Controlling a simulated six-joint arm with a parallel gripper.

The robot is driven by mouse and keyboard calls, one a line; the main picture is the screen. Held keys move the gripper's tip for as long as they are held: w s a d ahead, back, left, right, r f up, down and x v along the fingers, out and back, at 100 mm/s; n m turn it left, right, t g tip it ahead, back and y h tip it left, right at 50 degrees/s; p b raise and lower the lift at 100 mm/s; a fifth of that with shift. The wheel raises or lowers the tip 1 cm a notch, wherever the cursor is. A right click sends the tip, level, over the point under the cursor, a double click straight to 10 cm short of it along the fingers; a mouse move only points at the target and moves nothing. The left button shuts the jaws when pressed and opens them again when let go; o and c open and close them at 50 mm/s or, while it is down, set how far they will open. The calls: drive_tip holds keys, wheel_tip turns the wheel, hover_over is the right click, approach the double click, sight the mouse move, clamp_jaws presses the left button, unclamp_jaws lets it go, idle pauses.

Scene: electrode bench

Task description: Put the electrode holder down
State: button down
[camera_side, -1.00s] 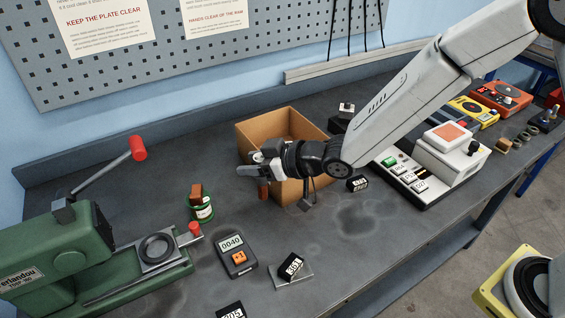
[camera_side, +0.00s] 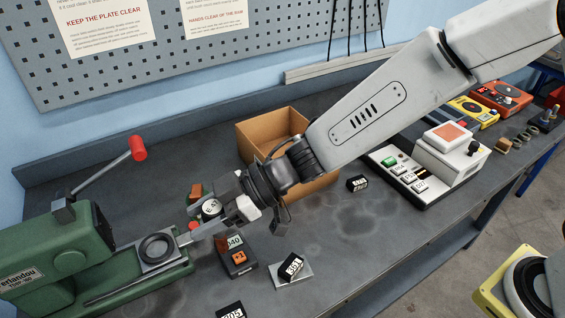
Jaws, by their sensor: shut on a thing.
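My gripper (camera_side: 206,223) reaches down and left from the wrist, between the green cup and the meter, with its jaws pointing toward the green press. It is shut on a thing. A small piece with a round white marked face, which looks like the electrode holder (camera_side: 211,207), sits at the jaws. Most of its body is hidden by the gripper, and I cannot tell whether it touches the bench.
The green press (camera_side: 60,255) stands at left, close to my jaws. The meter (camera_side: 238,271) is below my gripper, partly covered. A brown block (camera_side: 195,190) tops the mostly hidden green cup. A cardboard box (camera_side: 262,133) stands behind my arm. A numbered block (camera_side: 292,266) lies at front.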

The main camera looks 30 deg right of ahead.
drive_tip(key=s+a+n+g, duration=0.4)
drive_tip(key=s+n+g, duration=0.3)
drive_tip(key=s, duration=0.5)
drive_tip(key=shift+g+h, duration=0.4)
drive_tip(key=shift+g, duration=0.2)
drive_tip(key=shift+a+f, duration=0.1)
drive_tip(key=shift+f, duration=0.05)
drive_tip(key=w+a+f, duration=0.8)
drive_tip(key=a+f, duration=0.1)
drive_tip(key=a, duration=0.1)
drive_tip(key=shift+w+a, duration=0.15)
drive_tip(key=shift+f, duration=0.2)
